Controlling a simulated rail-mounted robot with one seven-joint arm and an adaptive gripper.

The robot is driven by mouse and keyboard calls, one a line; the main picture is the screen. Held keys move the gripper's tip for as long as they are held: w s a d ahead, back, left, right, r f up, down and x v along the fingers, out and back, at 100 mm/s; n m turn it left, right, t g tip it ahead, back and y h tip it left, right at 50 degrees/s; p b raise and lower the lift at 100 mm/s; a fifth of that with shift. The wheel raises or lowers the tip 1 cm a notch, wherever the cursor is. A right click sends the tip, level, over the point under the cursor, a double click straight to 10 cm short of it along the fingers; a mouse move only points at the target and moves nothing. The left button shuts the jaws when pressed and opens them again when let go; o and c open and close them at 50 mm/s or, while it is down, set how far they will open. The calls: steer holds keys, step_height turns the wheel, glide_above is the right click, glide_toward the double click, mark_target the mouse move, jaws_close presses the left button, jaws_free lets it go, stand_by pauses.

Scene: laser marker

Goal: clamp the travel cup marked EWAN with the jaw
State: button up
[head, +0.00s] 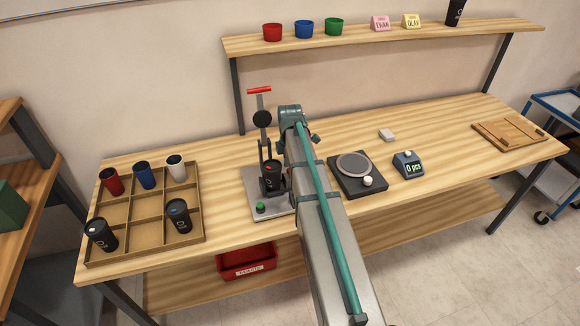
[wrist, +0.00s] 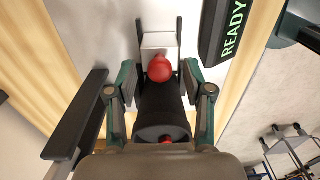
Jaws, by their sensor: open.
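A black cup with red at its top (head: 271,178) stands at the marking station (head: 254,196), on its grey base. No name is legible on it. The station has a red handle (head: 259,90) on top. My gripper (wrist: 160,88) is open, its fingers on either side of a black body (wrist: 160,112) that looks like this cup; contact cannot be told. A red ball knob (wrist: 160,69) shows just beyond, in front of a pale block (wrist: 159,43). In the head view my arm hides the right side of the station and most of the gripper.
A wooden rack (head: 152,208) at left holds several cups. A black plate device (head: 357,173) and a counter reading 0 pcs (head: 408,165) stand right of my arm. A READY display (wrist: 232,27) shows nearby. Coloured cups and EWAN (head: 381,23) and OLAV cards (head: 411,21) are on the shelf.

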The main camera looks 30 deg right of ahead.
steer(key=shift+f, duration=0.1)
jaws_close()
stand_by(0.3)
steer(key=shift+a, duration=0.1)
steer(key=shift+w+a, duration=0.1)
steer(key=shift+a, duration=0.5)
jaws_free()
step_height(320, 180, up, 12)
stand_by(0.4)
